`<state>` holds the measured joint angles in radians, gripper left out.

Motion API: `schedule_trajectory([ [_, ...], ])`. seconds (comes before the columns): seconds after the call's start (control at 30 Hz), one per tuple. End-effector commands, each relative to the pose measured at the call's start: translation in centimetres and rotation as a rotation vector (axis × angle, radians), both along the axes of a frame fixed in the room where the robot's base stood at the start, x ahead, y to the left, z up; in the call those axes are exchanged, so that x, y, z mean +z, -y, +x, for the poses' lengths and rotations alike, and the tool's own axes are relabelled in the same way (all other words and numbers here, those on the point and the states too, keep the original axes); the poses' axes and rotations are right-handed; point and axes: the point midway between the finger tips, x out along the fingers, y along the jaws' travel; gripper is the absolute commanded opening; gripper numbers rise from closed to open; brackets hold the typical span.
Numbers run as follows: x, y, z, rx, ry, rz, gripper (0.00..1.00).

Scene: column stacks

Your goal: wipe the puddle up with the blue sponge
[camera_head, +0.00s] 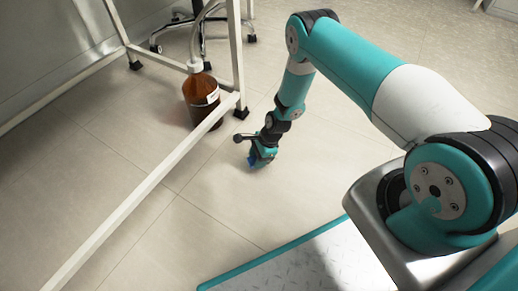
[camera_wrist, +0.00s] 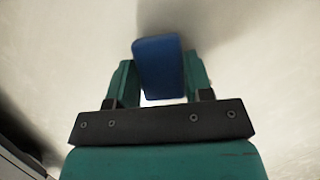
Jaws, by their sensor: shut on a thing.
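My gripper (camera_wrist: 160,84) is shut on the blue sponge (camera_wrist: 158,68), which sits between its two teal fingers in the wrist view. In the head view my gripper (camera_head: 262,158) is low, close to the floor, and only a small bit of the blue sponge (camera_head: 252,160) shows beside it. I cannot tell whether the sponge touches the floor. No puddle can be clearly made out in either view.
A brown bottle (camera_head: 202,98) with a white cap and a tube stands on the floor inside a white metal frame (camera_head: 160,172). A wheeled base (camera_head: 203,36) stands behind. Pale tiled floor (camera_head: 215,205) is open around my gripper.

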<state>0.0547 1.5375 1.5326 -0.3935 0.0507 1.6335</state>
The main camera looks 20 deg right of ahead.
Motion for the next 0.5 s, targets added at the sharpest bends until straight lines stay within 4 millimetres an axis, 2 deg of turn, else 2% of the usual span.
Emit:
schedule_trajectory([
  [0.03, 0.8, 0.1, -0.1, -0.001, -0.001, 0.000, 0.28],
  [0.5, 5.1, 0.6, -0.1, -0.009, 0.000, 0.000, 0.28],
])
